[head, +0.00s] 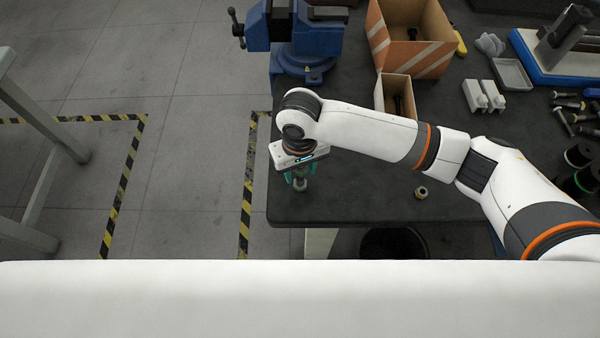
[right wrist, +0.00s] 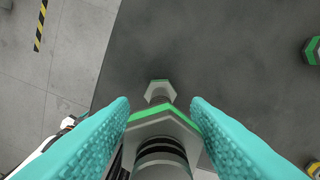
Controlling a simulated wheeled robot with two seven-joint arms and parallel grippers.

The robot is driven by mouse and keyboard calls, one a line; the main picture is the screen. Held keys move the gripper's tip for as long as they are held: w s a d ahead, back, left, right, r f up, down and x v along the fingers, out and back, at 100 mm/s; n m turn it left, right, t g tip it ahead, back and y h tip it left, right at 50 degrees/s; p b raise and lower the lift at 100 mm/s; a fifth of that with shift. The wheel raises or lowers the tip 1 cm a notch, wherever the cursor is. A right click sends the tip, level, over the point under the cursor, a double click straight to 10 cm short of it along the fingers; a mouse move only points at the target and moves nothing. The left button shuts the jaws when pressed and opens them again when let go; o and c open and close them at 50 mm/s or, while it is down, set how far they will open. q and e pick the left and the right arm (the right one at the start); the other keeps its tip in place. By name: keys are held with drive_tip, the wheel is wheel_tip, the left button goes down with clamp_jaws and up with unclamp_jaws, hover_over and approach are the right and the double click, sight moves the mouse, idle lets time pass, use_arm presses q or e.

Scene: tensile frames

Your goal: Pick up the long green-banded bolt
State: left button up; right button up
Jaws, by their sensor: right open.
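My right gripper (head: 299,180) points down over the near left corner of the dark table (head: 350,195), with its teal fingers apart. In the right wrist view a grey bolt with a green band (right wrist: 150,118) stands between the open fingers (right wrist: 160,110). It has a hex part, dark rings closer to the camera, and a smaller grey hex end (right wrist: 158,91) beyond. Whether a finger touches it, I cannot tell. In the head view the bolt is mostly hidden by the gripper, with only a grey bit (head: 300,186) showing. My left gripper is not in view.
A small hex piece (head: 421,192) stands right of the gripper; a green-banded piece (right wrist: 313,50) shows at the wrist view's right edge. A blue vise (head: 300,45), a striped box (head: 410,40) and a smaller box (head: 395,92) stand farther back. The table edge is close by.

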sight(300, 183)
drive_tip(key=shift+f, duration=1.2)
drive_tip(key=shift+r, duration=0.1)
clamp_jaws()
